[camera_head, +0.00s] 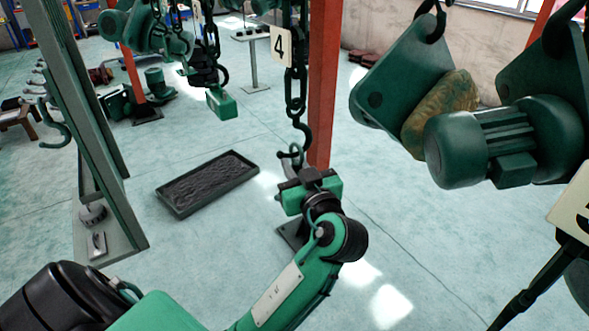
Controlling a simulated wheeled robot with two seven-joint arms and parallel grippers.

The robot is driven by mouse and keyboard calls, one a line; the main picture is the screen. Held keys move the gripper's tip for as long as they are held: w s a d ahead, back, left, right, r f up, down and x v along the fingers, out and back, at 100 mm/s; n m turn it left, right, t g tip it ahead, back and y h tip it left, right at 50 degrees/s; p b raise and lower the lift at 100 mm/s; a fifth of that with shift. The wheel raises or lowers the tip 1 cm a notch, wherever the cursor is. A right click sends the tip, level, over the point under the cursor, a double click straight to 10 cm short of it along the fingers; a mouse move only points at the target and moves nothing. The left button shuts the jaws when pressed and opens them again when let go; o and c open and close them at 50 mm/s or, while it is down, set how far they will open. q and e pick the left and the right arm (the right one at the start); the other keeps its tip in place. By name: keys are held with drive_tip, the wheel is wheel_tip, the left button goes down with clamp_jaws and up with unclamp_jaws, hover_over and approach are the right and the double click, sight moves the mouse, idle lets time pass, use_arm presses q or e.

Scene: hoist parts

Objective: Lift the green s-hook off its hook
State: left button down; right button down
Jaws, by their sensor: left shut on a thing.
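A dark hook (305,133) hangs at the lower end of a heavy chain near the middle of the view, below a tag marked 4. The small green s-hook (290,154) is at the bend of this hook, just above my gripper. My left gripper (297,174) is shut on the s-hook, directly beneath the dark hook. The gripper hides the lower part of the s-hook. I cannot tell whether the s-hook still bears on the dark hook or is clear of it. My right gripper is not in view.
A red post (323,85) stands close behind the chain. A large green hoist (500,140) hangs at the right. A dark tray (207,184) lies on the floor. Another green hook (54,128) is by the grey frame (85,110) at left.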

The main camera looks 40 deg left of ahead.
use_arm(q)
drive_tip(key=shift+s+a+r+m+p, duration=0.2)
drive_tip(key=shift+s+m+p, duration=0.2)
drive_tip(key=shift+p, duration=0.2)
drive_tip(key=shift+s+a+m+p, duration=0.1)
drive_tip(key=shift+s+m+p, duration=0.2)
drive_tip(key=shift+s+p, duration=0.1)
drive_tip(key=shift+s+a+r+m+p, duration=0.15)
drive_tip(key=shift+s+r+m+p, duration=0.1)
drive_tip(key=shift+s+p, duration=0.15)
drive_tip(key=shift+s+a+r+m+p, duration=0.15)
drive_tip(key=shift+s+m+p, duration=0.1)
drive_tip(key=shift+p, duration=0.15)
drive_tip(key=shift+f, duration=0.1)
drive_tip(key=shift+s, duration=0.15)
drive_tip(key=shift+s+a+r, duration=0.25)
drive_tip(key=shift+s+r, duration=0.05)
drive_tip(key=shift+s, duration=0.2)
